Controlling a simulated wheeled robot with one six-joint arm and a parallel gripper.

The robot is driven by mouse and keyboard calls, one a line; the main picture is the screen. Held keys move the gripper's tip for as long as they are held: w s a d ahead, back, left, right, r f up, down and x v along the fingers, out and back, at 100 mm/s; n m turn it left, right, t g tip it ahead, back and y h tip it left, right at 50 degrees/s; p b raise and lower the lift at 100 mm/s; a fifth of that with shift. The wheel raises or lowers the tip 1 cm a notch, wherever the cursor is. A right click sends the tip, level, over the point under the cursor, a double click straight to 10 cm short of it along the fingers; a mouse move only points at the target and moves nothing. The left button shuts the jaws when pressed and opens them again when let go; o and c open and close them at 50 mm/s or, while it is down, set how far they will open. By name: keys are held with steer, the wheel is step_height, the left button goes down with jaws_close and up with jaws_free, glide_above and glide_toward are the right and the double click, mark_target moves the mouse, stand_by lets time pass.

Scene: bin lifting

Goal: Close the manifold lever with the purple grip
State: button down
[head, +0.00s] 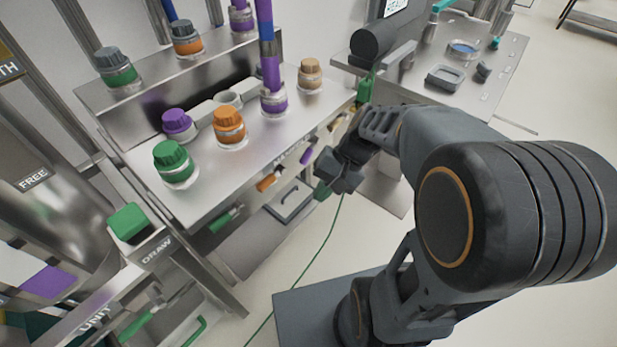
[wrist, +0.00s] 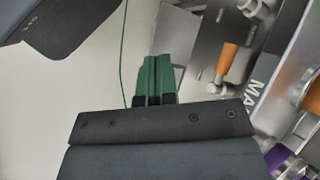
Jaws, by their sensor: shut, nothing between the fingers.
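The lever with the purple grip (head: 308,155) hangs at the front edge of the steel manifold bench (head: 215,195), just left of my wrist in the head view. Its exact angle is too small to tell. My gripper (head: 322,190) has green fingertips, points down and is a little below and right of the purple grip, apart from it in the picture. In the wrist view my gripper (wrist: 153,78) shows its green fingers shut together with nothing between them. A purple part (wrist: 288,163) shows at the lower right of the wrist view, partly cut off; I cannot tell if it is the grip.
An orange-grip lever (head: 269,181) and a green-grip lever (head: 225,220) sit left along the same edge. An orange grip (wrist: 228,58) shows in the wrist view. Capped jars, such as an orange one (head: 229,125), stand on the bench. A green cable (head: 322,240) crosses the open floor.

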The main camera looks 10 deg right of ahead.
steer(key=w+f+m+y+b, duration=0.3)
steer(key=w+f+y+b, duration=0.3)
steer(key=f, duration=0.3)
steer(key=m+t+y+b, duration=0.7)
steer(key=m+t+b, duration=0.1)
steer(key=t, duration=0.6)
glide_toward(310, 151)
steer(key=w+a+f, duration=0.3)
steer(key=w+f, duration=0.1)
steer(key=shift+m, duration=0.3)
steer(key=shift+a+r+b, duration=0.4)
steer(key=shift+a+r, duration=1.2)
steer(key=shift+r, duration=0.1)
steer(key=shift+w+d, duration=0.1)
steer(key=shift+d, duration=0.05)
